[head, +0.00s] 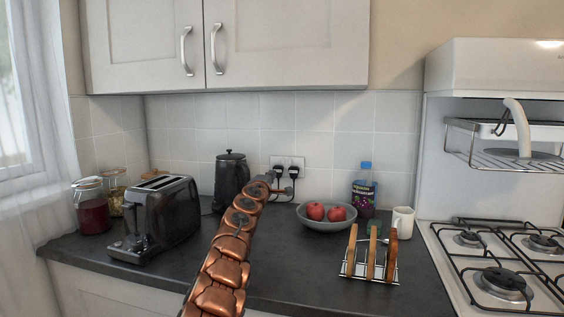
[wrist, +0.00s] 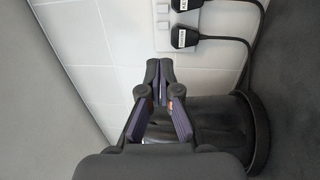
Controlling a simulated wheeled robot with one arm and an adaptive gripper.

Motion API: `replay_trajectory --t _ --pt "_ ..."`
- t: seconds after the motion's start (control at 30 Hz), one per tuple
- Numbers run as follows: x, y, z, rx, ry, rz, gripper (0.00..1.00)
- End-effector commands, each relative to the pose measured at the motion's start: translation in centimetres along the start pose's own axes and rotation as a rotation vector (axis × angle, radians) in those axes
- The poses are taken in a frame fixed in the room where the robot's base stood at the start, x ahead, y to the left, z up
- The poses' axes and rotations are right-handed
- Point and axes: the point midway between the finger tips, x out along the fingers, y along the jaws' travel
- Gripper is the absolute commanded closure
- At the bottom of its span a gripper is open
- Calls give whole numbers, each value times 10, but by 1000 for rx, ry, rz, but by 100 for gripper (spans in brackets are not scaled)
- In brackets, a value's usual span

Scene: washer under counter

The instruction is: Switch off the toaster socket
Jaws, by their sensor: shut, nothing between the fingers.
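The double wall socket (head: 287,161) is on the tiled wall behind the counter, with two black plugs in it. In the wrist view the white socket plate (wrist: 162,42) is at the top, turned on its side. One labelled plug (wrist: 184,37) is near its lower end and another (wrist: 185,5) is at the top edge. The label words are too small to read surely. My gripper (wrist: 160,63) is shut and empty, its tips close below the plate in that view. I cannot tell if they touch it. In the head view my gripper (head: 270,178) is beside the plugs. The black toaster (head: 160,222) stands on the left.
A black kettle (head: 231,180) stands just left of my gripper and shows below it in the wrist view (wrist: 205,125). A fruit bowl (head: 325,223), a bottle (head: 365,190) and a toast rack (head: 370,258) stand right. Cupboards (head: 285,45) hang above.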

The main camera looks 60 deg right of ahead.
Motion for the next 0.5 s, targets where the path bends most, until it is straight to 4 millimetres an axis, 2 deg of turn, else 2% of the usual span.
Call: replay_trajectory --t 0.5 --pt "15 6 -4 -3 3 2 100"
